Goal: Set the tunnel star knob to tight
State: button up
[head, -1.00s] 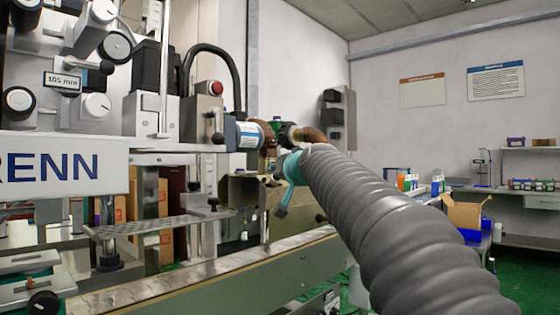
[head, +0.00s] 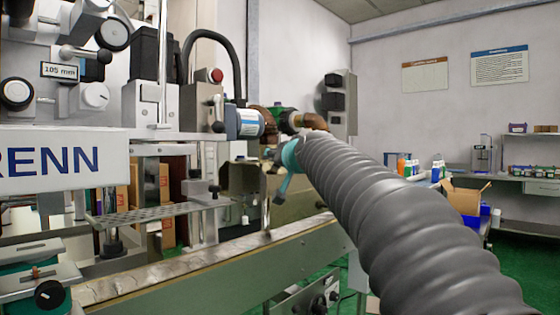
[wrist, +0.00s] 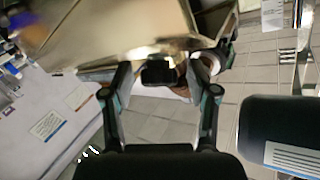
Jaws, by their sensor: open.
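A dark, blocky knob (wrist: 158,72), which looks like the tunnel star knob, shows in the wrist view at the lower edge of a shiny metal cover (wrist: 120,35). My gripper (wrist: 160,80) has its two fingers apart, one on each side of the knob. Contact with the knob cannot be made out. In the head view the metal tunnel housing (head: 243,180) is partly visible over the conveyor, left of my arm's end. The knob's setting cannot be read, and I cannot pick the knob out in the head view.
The conveyor (head: 220,262) runs below the housing. The labelled machine (head: 60,160) with several knobs stands at left. A black cable (head: 215,40) arches above. A bench with an open carton (head: 465,200) is at right. Green floor shows between them.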

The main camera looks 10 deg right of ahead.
jog(key=s+d+r, duration=0.1)
jog(key=s, duration=1.1)
jog(key=s+f+n+g, duration=0.1)
jog(key=s+f+g, duration=0.3)
jog(key=f, duration=0.8)
jog(key=s+f+g, duration=0.3)
jog(key=s+f, duration=0.1)
jog(key=f, duration=0.8)
jog(key=s+f+n+g+h, duration=0.1)
jog(key=s+f+g, duration=0.3)
jog(key=s+f, duration=1.4)
jog(key=shift+s+a+n+h, duration=0.45)
jog(key=shift+s+n, duration=0.25)
jog(key=shift+s, duration=0.5)
